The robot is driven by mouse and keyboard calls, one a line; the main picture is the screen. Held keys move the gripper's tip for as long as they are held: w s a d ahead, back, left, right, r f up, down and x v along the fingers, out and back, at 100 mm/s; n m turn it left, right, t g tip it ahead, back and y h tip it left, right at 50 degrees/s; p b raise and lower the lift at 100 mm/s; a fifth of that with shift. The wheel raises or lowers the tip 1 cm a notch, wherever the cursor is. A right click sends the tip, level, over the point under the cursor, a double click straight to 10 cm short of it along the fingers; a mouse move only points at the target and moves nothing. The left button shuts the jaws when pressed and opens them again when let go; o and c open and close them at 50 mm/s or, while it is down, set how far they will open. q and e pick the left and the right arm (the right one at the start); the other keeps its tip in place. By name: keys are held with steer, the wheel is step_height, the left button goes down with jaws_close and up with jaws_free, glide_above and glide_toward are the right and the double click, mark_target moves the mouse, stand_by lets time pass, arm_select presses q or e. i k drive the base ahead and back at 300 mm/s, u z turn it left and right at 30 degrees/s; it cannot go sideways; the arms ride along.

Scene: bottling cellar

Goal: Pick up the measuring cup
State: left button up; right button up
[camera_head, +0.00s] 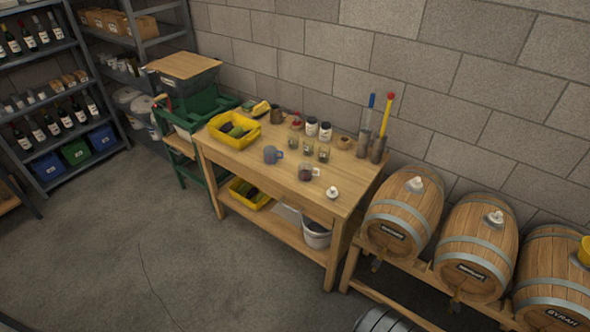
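A small clear cup with a handle and dark reddish contents (305,174) stands near the front edge of the wooden table (250,170). It looks like the measuring cup, but it is too small for me to see markings. A blue-grey mug (271,155) with a handle stands to its left. A small white round item (332,193) is to its right, near the table's right end. Neither of my grippers shows in the head view.
A yellow bin (233,131), small glasses (323,153), dark jars (325,131) and upright tools in holders (377,150) occupy the tabletop. Barrels (402,212) stand right of the table. A bottle shelf (48,100) is at left. The floor (130,235) before the table is open.

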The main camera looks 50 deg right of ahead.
mark_target(305, 168)
steer(key=z, duration=0.4)
steer(key=i, duration=0.6)
steer(key=z, duration=0.65)
